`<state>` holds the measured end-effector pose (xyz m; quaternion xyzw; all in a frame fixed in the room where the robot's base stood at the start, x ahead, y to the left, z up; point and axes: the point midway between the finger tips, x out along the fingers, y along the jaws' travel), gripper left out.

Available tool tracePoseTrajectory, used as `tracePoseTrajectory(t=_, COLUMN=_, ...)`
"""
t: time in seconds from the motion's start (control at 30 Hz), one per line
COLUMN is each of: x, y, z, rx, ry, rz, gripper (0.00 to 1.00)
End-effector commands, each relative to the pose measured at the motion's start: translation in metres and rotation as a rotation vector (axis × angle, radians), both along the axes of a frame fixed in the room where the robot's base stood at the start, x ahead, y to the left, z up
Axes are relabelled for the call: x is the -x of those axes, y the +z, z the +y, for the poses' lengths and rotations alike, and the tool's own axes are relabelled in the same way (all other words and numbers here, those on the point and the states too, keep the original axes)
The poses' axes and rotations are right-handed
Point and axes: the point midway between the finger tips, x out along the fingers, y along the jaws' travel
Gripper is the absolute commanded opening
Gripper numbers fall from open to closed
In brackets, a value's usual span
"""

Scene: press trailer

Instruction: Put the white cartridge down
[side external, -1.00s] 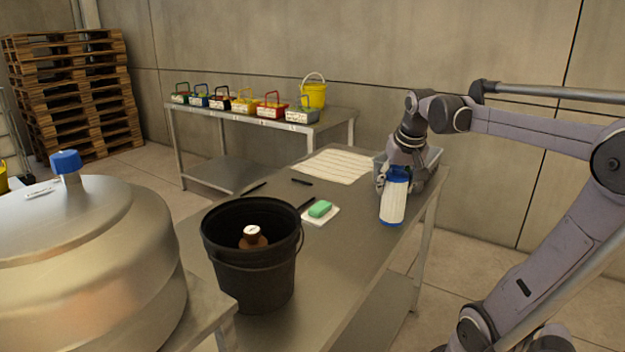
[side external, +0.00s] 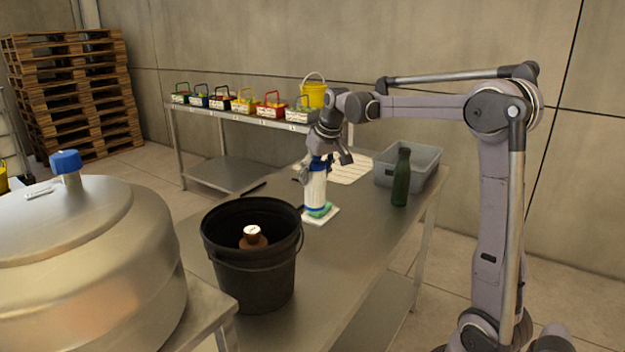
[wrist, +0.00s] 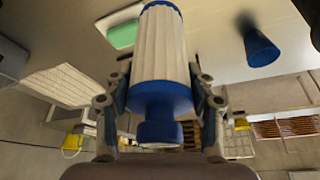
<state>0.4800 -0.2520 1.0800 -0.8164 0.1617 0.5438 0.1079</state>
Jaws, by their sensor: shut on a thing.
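The white cartridge (side external: 315,190) with blue ends is upright in my gripper (side external: 322,165), above the middle of the steel table (side external: 345,240). In the wrist view the cartridge (wrist: 162,60) sits between both fingers of my gripper (wrist: 160,97), which is shut on it near its blue capped end. In the side view its lower end overlaps the green sponge (side external: 318,212) on a white pad (side external: 328,217). I cannot tell from this view whether it touches them. In the wrist view the sponge (wrist: 122,33) shows beside the cartridge.
A black bucket (side external: 250,270) with a brown bottle inside stands at the near left. A green bottle (side external: 401,180) stands by a grey bin (side external: 425,170) at the right. A ribbed white mat (side external: 350,170) lies behind. The table's right front is clear.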

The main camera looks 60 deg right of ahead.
Motion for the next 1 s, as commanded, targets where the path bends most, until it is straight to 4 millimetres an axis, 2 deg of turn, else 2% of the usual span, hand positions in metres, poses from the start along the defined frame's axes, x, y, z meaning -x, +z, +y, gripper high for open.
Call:
tracePoseTrajectory(t=0.2, x=-0.035, y=-0.026, z=0.029, rx=0.001, ry=0.004, rz=-0.001, gripper=0.15)
tracePoseTrajectory(t=0.43, x=-0.063, y=-0.048, z=0.052, rx=0.001, ry=0.001, rz=-0.001, gripper=0.15)
tracePoseTrajectory(t=0.63, x=-0.070, y=-0.057, z=0.058, rx=0.002, ry=-0.002, rz=0.000, gripper=0.15)
tracePoseTrajectory(t=0.9, x=-0.070, y=-0.090, z=0.057, rx=0.001, ry=-0.003, rz=-0.001, gripper=0.15)
tracePoseTrajectory(t=1.0, x=-0.069, y=-0.094, z=0.057, rx=0.001, ry=-0.003, rz=-0.001, gripper=0.15)
